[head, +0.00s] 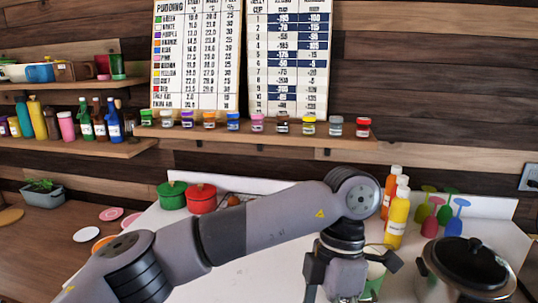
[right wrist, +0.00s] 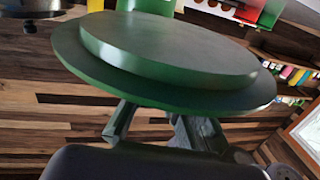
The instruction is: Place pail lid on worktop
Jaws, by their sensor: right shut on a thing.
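The green round pail lid (right wrist: 165,52) fills the upper middle of the right wrist view. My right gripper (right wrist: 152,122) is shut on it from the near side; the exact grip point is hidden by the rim. The right gripper and this lid do not show in the head view. In the head view my left gripper (head: 347,270) points down over the white worktop (head: 245,264), with its fingers spread. A green and cream pail (head: 374,272) is beside and partly behind it; whether they touch is unclear.
A steel pot with a black lid (head: 468,262) stands at the right. Orange and yellow bottles (head: 397,217) and coloured goblets (head: 454,222) are behind it. Red (head: 202,199) and green (head: 172,195) pots stand at the back left. The worktop's left-middle looks clear.

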